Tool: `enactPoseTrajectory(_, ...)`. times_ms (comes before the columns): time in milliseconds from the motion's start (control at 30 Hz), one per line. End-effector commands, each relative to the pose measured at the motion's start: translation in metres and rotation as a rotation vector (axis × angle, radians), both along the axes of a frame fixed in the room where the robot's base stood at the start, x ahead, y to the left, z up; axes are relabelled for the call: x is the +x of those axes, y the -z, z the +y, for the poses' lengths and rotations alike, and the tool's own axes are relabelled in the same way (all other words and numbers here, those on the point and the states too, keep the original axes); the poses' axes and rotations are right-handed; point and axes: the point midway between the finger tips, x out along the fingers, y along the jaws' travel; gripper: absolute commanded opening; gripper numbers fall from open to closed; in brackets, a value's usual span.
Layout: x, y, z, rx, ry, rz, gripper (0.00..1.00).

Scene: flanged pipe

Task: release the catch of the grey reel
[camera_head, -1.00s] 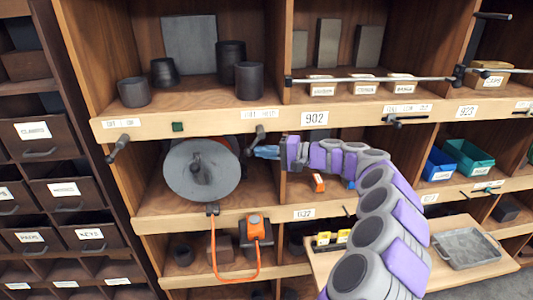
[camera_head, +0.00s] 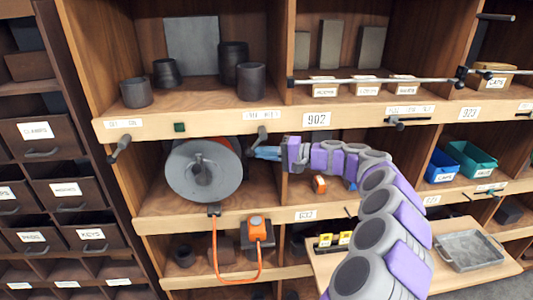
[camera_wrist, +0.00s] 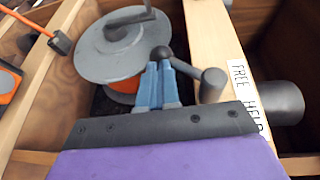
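The grey reel (camera_head: 204,172) is a large disc with a hub, standing in a shelf bay; it also shows in the wrist view (camera_wrist: 122,52). The catch (camera_head: 261,133) is a dark lever on the shelf edge at the reel's upper right. In the wrist view its ball knob (camera_wrist: 161,53) tilts toward the reel, away from its round pivot (camera_wrist: 212,85). A label (camera_wrist: 242,90) beside it reads FREE and, partly hidden, HELD. My gripper (camera_head: 264,153) has its blue fingers close together, their tips at the knob. Whether they touch it I cannot tell.
Another lever (camera_head: 119,148) sticks out at the left of the same shelf edge. An orange cord (camera_head: 216,255) hangs below the reel to an orange-topped block (camera_head: 256,228). Dark pots (camera_head: 251,82) stand above. A tray (camera_head: 468,248) lies at lower right.

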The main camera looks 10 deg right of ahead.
Motion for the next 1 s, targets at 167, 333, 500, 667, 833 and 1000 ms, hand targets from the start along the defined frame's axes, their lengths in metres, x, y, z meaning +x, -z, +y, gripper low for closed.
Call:
enactPoseTrajectory(167, 0.000, 0.001, 0.002, -0.002, -0.004, 0.001, 0.00)
enactPoseTrajectory(333, 0.000, 0.001, 0.002, -0.002, -0.004, 0.001, 0.00)
enactPoseTrajectory(500, -0.003, 0.008, -0.005, 0.000, -0.003, 0.002, 0.00)
enactPoseTrajectory(667, -0.010, 0.025, -0.025, 0.003, 0.001, 0.000, 0.00)
enactPoseTrajectory(833, -0.025, 0.027, -0.061, 0.006, 0.001, -0.001, 0.00)
enactPoseTrajectory(1000, -0.038, 0.031, -0.090, 0.003, 0.002, 0.001, 0.00)
